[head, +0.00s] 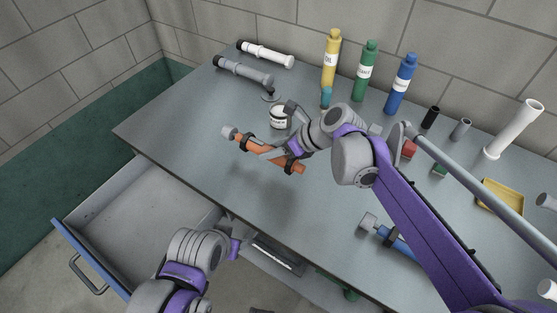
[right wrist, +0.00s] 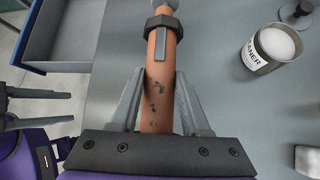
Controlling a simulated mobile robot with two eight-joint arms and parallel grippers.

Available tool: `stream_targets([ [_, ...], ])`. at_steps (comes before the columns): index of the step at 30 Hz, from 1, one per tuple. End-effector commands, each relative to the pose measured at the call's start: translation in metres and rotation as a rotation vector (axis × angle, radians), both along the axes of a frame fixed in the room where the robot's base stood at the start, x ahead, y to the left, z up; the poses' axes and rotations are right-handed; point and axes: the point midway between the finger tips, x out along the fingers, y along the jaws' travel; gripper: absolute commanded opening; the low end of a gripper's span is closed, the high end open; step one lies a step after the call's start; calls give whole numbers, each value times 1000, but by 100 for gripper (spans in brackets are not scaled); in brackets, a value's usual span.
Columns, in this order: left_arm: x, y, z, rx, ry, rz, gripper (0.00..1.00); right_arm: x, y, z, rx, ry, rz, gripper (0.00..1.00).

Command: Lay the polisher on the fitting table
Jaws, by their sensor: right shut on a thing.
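An orange-handled tool (head: 292,163) with a grey round end and a dark collar, likely the polisher, is in my right gripper (head: 265,150). In the right wrist view, the jaws are shut on its orange handle (right wrist: 156,96), which has dark marks. The tool hangs above the grey fitting table (head: 185,115), with a soft shadow below it.
An open drawer (head: 130,230) juts out at front left. A cleaner tin (head: 279,118) stands just behind the held tool. Yellow, green and blue bottles (head: 402,85) stand at the back. A blue tool (head: 388,238) lies at front right.

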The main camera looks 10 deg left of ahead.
Motion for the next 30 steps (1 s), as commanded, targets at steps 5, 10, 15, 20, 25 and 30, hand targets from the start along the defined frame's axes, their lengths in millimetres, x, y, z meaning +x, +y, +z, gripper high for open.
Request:
stream_targets([
  [5,0,0,-1,0,0,0,50,0,0,-16,1,0,-1,0],
  [10,0,0,-3,0,1,0,50,0,0,-33,1,0,-1,0],
  [15,0,0,-5,0,2,0,50,0,0,-53,1,0,-1,0],
  [20,-1,0,-5,0,2,0,50,0,0,-54,2,-1,0,0],
  [25,-1,0,-7,0,2,0,50,0,0,-56,1,0,-1,0],
  [30,-1,0,-7,0,2,0,50,0,0,-57,0,0,0,66],
])
